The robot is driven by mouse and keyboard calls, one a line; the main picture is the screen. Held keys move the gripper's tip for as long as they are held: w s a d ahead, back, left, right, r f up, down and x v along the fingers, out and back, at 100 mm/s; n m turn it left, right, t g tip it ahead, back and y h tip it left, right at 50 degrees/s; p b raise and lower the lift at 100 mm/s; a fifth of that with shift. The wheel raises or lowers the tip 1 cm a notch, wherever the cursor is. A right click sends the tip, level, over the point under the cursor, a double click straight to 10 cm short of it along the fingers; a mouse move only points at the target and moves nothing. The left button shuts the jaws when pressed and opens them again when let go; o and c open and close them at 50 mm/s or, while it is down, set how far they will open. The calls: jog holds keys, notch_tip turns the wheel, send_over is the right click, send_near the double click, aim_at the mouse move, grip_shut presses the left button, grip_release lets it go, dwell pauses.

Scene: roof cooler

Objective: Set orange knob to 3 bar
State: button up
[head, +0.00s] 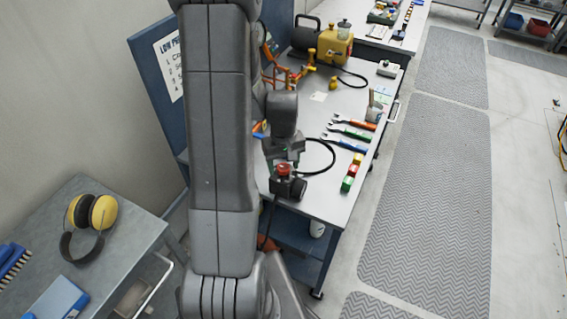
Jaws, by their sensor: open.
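An orange-red knob (285,169) shows at the near left of the workbench, on top of a small dark regulator body (282,184). A round black part (298,187), perhaps a gauge, sits at its right side. My gripper (284,162) is open and points down right over the knob, with its fingers close to the knob's sides. I cannot tell whether they touch it. The knob's setting and any bar marks are too small to read, and my gripper hides part of the knob.
A black hose (322,157) curves beside the regulator. Wrenches (350,133) and coloured blocks (352,172) lie to the right on the workbench (322,200). A table with yellow earmuffs (92,212) is at left.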

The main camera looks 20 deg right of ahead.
jog(key=shift+c, duration=0.2)
jog(key=c, duration=1)
jog(key=shift+o, duration=0.2)
